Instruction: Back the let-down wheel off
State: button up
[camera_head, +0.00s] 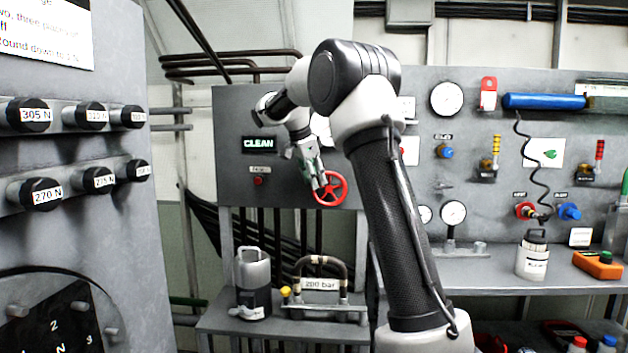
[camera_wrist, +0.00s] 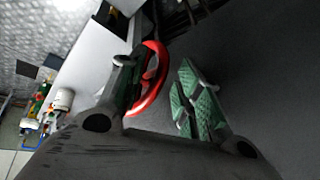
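A red handwheel (camera_head: 331,200) with spokes is on the grey panel, below and right of the CLEAN sign; it is the only handwheel I can make out. My gripper (camera_head: 320,185) is at the wheel's left side, partly covering it. In the wrist view the gripper (camera_wrist: 160,68) is open, its two green-padded fingers apart. The red rim (camera_wrist: 162,67) shows between them, close to the left finger, which hides part of the wheel. A clear gap separates the rim from the right finger. I cannot tell whether the left finger touches the rim.
The CLEAN sign (camera_head: 258,144) and a small red button (camera_head: 258,181) are left of the wheel. A gauge (camera_head: 446,98) is on the panel right of my arm. Below the wheel, a hose assembly marked 200 bar (camera_head: 320,284) and a grey cylinder (camera_head: 253,275) stand on a low bench.

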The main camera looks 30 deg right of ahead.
jog(key=shift+d+f, duration=0.15)
jog(key=shift+f, duration=0.15)
jog(key=shift+r, duration=0.1)
grip_shut()
jog(key=shift+w, duration=0.1)
